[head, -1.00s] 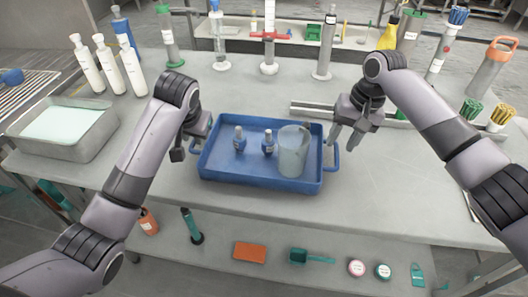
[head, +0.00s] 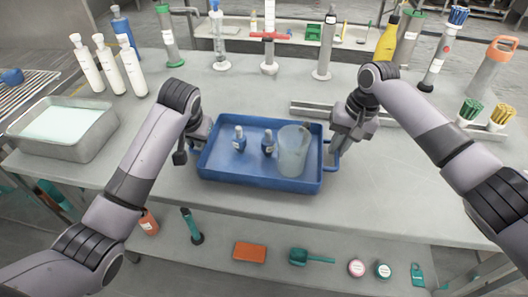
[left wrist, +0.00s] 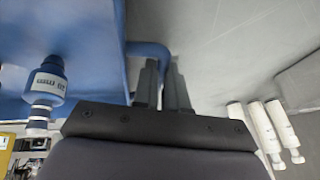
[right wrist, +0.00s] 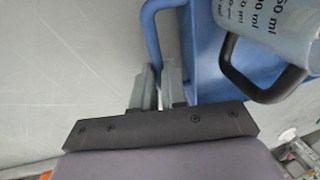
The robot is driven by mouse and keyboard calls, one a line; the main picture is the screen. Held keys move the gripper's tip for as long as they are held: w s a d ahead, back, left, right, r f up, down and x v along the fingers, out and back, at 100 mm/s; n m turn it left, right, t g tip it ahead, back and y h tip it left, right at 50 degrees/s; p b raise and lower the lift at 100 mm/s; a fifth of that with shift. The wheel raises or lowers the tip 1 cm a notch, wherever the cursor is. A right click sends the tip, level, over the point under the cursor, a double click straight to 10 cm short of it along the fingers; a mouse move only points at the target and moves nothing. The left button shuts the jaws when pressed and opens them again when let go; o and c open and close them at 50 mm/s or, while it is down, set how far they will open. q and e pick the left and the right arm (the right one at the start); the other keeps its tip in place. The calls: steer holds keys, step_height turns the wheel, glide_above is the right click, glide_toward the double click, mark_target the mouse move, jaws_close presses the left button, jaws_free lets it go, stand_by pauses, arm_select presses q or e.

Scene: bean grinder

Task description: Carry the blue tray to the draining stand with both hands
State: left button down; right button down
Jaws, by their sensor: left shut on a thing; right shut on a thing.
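The blue tray (head: 260,182) lies flat on the grey table. My left gripper (head: 190,150) is shut on the tray's left handle, which shows in the left wrist view (left wrist: 150,50). My right gripper (head: 335,148) is shut on the right handle, seen in the right wrist view (right wrist: 152,35). A slatted metal rack (head: 30,85), which looks like the draining stand, is at the far left, with a blue object on it.
A metal basin of pale liquid (head: 65,127) and several white bottles (head: 107,65) stand left of the tray. A metal rail (head: 310,108) lies behind it. Cylinders and brush pots (head: 470,110) stand at the right. The table (head: 400,180) is clear right of the tray.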

arm_select(q)
steer(key=shift+r, duration=0.2)
arm_select(e)
steer(key=shift+r, duration=0.2)
